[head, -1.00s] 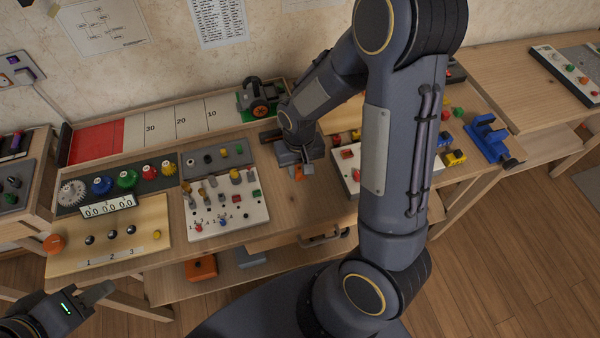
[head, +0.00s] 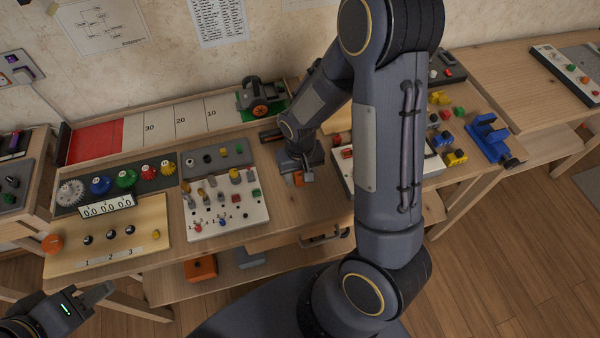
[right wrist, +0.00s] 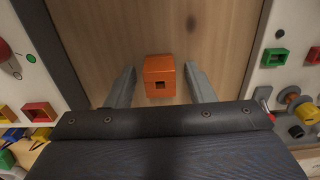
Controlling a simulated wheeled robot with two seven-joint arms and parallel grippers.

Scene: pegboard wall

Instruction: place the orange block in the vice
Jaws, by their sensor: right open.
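The orange block (right wrist: 160,78) lies on the bare wood between the two open fingers of my right gripper (right wrist: 160,88); a gap shows on each side of it. In the head view the orange block (head: 298,178) is partly covered by my right gripper (head: 301,174). The blue vice (head: 488,138) stands at the right end of the bench, clear of both grippers. My left gripper (head: 97,294) is at the lower left, in front of the bench and away from the block; its fingers look close together, but their opening is unclear.
A white peg board (head: 228,212) lies left of the block, and another white board (head: 345,172) lies right of it, partly hidden by my right arm. Small coloured blocks (head: 446,137) lie near the vice. A green-based model (head: 262,102) stands at the back.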

